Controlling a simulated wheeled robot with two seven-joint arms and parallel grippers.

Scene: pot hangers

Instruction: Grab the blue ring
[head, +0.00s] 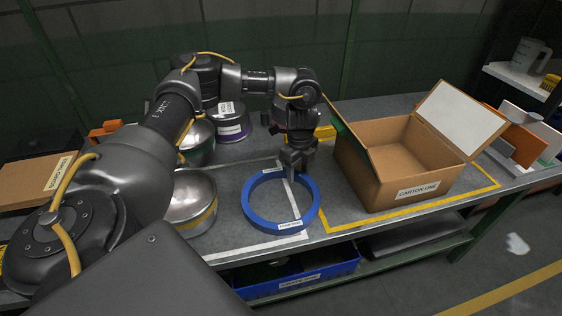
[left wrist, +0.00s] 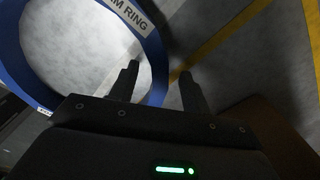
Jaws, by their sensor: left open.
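The blue ring (head: 249,207) lies flat on the grey workbench in the middle of the head view, with a white label on its front side. My left gripper (head: 291,170) points down over the ring's far side. In the left wrist view the blue ring (left wrist: 14,50) fills the upper left. My left gripper's open fingers (left wrist: 159,72) appear on either side of its rim there, one over the hole and one outside. I cannot tell how far down they reach around the rim. My right gripper is not in view.
An open cardboard carton (head: 400,165) stands just right of the ring. A metal pot (head: 190,200) stands close on its left, with more pots behind. A blue bin (head: 300,280) sits on the shelf below. Some bare bench lies around the ring.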

